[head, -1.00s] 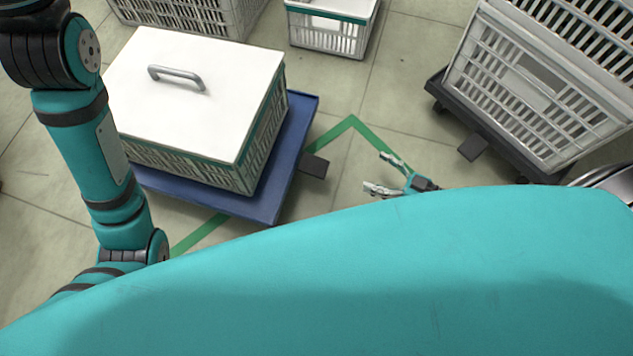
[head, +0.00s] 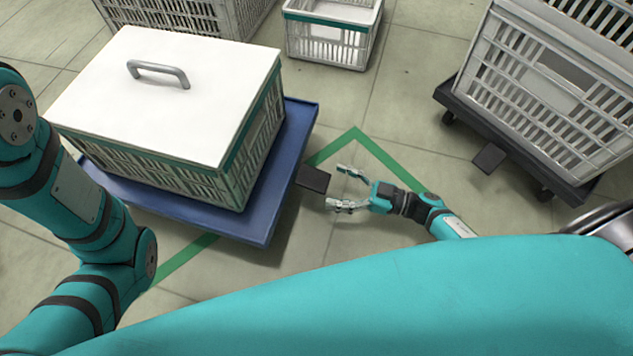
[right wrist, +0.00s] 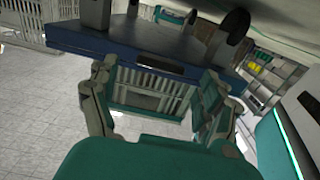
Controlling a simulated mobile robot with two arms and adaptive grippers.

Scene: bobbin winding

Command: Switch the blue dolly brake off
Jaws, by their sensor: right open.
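The blue dolly (head: 262,215) stands on the floor at left in the head view and carries a crate with a white lid. Its dark brake pedal (head: 313,178) sticks out from its right side. My right gripper (head: 337,187) is open, with its two fingers pointing left at the pedal, close to it but seemingly apart. In the right wrist view the dolly's blue edge (right wrist: 85,42) lies just beyond the open fingers, seen upside down.
The lidded crate (head: 165,90) has a grey handle on top. A black dolly (head: 510,150) with a grey crate (head: 545,90) stands at right, its own dark pedal (head: 489,158) facing left. A small crate (head: 330,35) stands behind. Green-taped floor between the dollies is clear.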

